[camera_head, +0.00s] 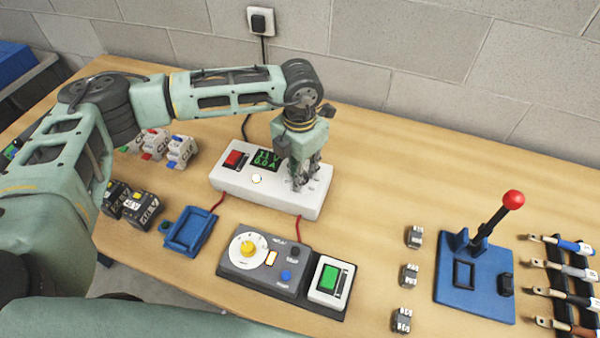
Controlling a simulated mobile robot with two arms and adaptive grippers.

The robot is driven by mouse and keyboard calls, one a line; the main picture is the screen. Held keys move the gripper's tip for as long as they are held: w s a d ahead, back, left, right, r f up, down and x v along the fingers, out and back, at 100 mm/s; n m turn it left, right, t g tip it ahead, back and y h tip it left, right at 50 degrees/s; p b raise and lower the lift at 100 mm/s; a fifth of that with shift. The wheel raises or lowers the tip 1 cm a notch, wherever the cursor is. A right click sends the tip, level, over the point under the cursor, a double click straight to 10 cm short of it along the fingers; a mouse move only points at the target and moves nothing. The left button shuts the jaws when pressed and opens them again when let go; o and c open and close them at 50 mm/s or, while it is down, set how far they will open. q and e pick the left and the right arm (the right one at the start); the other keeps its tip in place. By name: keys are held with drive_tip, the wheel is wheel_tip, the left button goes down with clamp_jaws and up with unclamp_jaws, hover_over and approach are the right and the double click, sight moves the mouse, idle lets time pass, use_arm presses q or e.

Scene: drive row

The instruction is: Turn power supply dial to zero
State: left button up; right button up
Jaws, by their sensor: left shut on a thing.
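The white power supply (232,182) stands at the middle of the table. It has a red switch (234,160) at its left and a dark display (266,160) with green figures, too small to read surely. My left gripper (299,180) points down onto the right part of the supply's top, with its fingers shut on the dial there. The fingers hide most of the dial, so its setting cannot be read. My right gripper is not in view.
In front lies a grey panel (262,285) with a yellow knob (248,249) and a green switch (328,278). A blue tray (188,232) and dark blocks (140,210) are left. A red-knobbed lever (512,200) stands right, near cables (565,270). The back right table is clear.

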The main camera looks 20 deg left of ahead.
use_arm(q)
drive_tip(key=shift+s+d+f, duration=0.2)
drive_tip(key=shift+s+d, duration=0.05)
drive_tip(key=shift+c, duration=0.2)
drive_tip(key=n, duration=0.2)
drive_tip(key=shift+n, duration=0.3)
drive_tip(key=n+b, duration=0.1)
drive_tip(key=n, duration=0.4)
drive_tip(key=shift+s+d, duration=0.1)
drive_tip(key=o, duration=0.5)
drive_tip(key=shift+n, duration=0.3)
drive_tip(key=o, duration=0.6)
drive_tip(key=shift+d, duration=0.2)
drive_tip(key=shift+c, duration=0.2)
drive_tip(key=o, duration=0.9)
drive_tip(key=shift+w+a+r, duration=0.1)
drive_tip(key=shift+w+a, duration=0.1)
drive_tip(key=shift+a, duration=0.1)
drive_tip(key=shift+r, duration=0.1)
